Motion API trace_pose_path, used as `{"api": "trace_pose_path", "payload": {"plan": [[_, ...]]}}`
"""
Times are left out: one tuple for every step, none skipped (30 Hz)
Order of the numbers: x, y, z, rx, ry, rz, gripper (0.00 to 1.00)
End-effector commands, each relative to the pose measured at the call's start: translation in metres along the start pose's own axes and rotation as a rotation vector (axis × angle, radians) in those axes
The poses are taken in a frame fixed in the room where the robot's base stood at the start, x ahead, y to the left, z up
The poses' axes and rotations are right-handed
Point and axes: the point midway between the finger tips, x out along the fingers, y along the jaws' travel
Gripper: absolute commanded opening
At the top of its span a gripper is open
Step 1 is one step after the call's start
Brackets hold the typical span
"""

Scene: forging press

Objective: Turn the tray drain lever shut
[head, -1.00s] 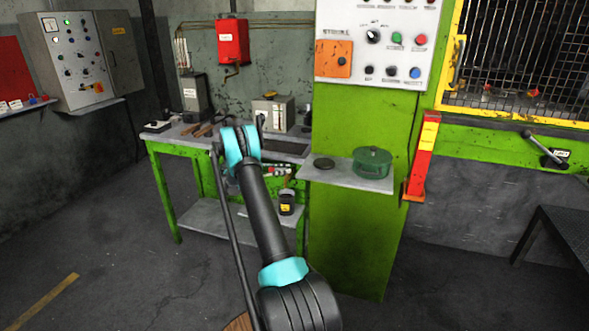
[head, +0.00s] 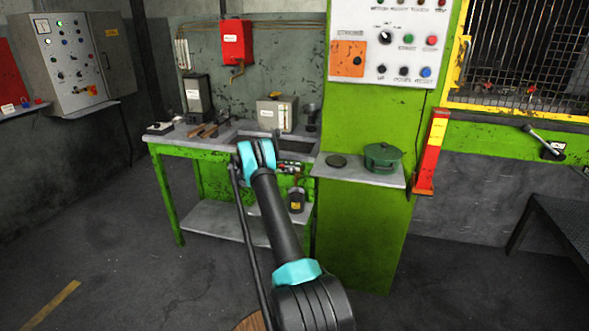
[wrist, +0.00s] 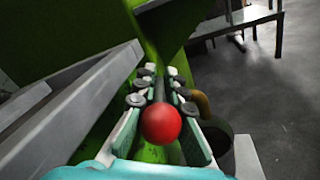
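The tray (head: 288,144) is a dark recess at the right of the green-legged workbench (head: 215,140) in the head view. In the wrist view a red ball knob (wrist: 161,124) sits between the two fingers of my gripper (wrist: 160,88). It fills the gap, with a finger along each side. The drain lever's shaft and its angle cannot be made out.
A shelf (head: 390,181) with a green pot (head: 382,157) juts from the green press column (head: 370,240), close right of the bench. A dark container (head: 296,200) with a yellow label is below the tray. The floor at left is clear.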

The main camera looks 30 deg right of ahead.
Motion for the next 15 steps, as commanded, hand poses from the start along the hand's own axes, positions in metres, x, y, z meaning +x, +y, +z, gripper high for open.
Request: {"api": "trace_pose_path", "payload": {"plan": [[-0.0062, -0.0007, 0.0, -0.001, 0.005, 0.006, 0.15], [-0.0062, -0.0006, 0.0, -0.001, 0.005, 0.006, 0.18], [-0.0061, -0.0006, 0.0, 0.0, 0.005, 0.006, 0.23], [-0.0057, -0.0005, 0.0, 0.0, 0.005, 0.006, 0.27], [-0.0053, -0.0004, 0.0, 0.0, 0.004, 0.005, 0.31], [-0.0047, -0.0003, 0.0001, 0.0, 0.004, 0.005, 0.31], [-0.0043, -0.0003, 0.0001, 0.0, 0.004, 0.005, 0.31], [-0.004, -0.0002, 0.0001, 0.0, 0.003, 0.004, 0.31], [-0.0036, -0.0002, 0.0001, 0.0, 0.003, 0.004, 0.31], [-0.0034, -0.0002, 0.0001, 0.0, 0.003, 0.004, 0.31], [-0.0032, -0.0001, 0.0001, 0.0, 0.003, 0.004, 0.31], [-0.0029, 0.0, 0.0002, 0.0, 0.002, 0.003, 0.31], [-0.0027, 0.0002, 0.0004, 0.0, 0.002, 0.003, 0.31], [-0.0026, 0.0006, 0.0011, 0.0, 0.002, 0.003, 0.31], [-0.0025, 0.0016, 0.0026, 0.0, 0.002, 0.003, 0.31]]}}
